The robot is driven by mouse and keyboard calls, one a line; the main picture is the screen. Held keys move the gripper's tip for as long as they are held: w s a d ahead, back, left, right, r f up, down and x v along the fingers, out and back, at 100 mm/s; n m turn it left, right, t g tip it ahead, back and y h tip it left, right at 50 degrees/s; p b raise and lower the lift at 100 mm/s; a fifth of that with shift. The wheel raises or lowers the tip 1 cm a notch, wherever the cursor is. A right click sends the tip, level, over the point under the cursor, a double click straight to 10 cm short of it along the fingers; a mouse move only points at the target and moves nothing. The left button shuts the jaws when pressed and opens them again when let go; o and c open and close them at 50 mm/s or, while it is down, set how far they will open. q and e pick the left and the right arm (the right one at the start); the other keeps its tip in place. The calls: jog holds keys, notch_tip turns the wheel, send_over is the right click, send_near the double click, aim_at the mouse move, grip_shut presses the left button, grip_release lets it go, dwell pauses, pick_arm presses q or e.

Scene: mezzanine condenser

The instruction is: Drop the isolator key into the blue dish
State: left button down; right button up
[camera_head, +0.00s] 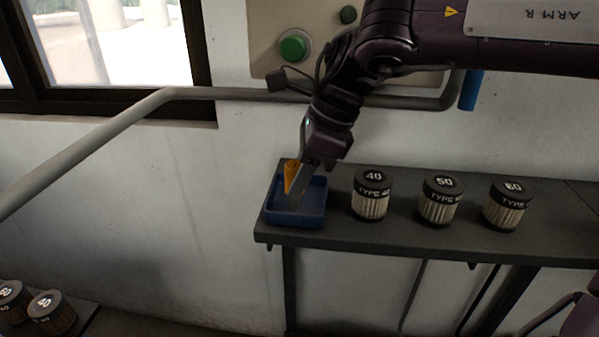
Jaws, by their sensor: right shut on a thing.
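The blue dish (314,212) sits at the left end of the dark shelf. My right gripper (299,190) reaches down from above, with its fingertips over and partly inside the dish outline. It is shut on the isolator key (291,174), an orange-yellow piece showing at the left side of the fingers. The fingers hide part of the key, and I cannot tell whether its lower end touches the dish floor. My left gripper is not in view.
Three filter cartridges, marked 40 (372,195), 50 (440,200) and 60 (507,205), stand on the shelf (400,235) right of the dish. A grey pipe (100,150) runs along the wall behind. A panel with a green button (294,47) is above.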

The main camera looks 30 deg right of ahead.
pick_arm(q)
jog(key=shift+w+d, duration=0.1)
pick_arm(e)
jog(key=shift+f, duration=0.15)
jog(key=o, duration=1)
jog(key=shift+c, duration=0.2)
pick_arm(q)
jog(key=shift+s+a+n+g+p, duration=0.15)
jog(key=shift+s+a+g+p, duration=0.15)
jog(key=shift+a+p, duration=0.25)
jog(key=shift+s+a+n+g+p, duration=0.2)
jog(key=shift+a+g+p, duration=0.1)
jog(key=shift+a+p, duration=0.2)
pick_arm(e)
jog(key=v, duration=0.8)
jog(key=shift+r, duration=0.45)
jog(key=shift+w+a, duration=0.1)
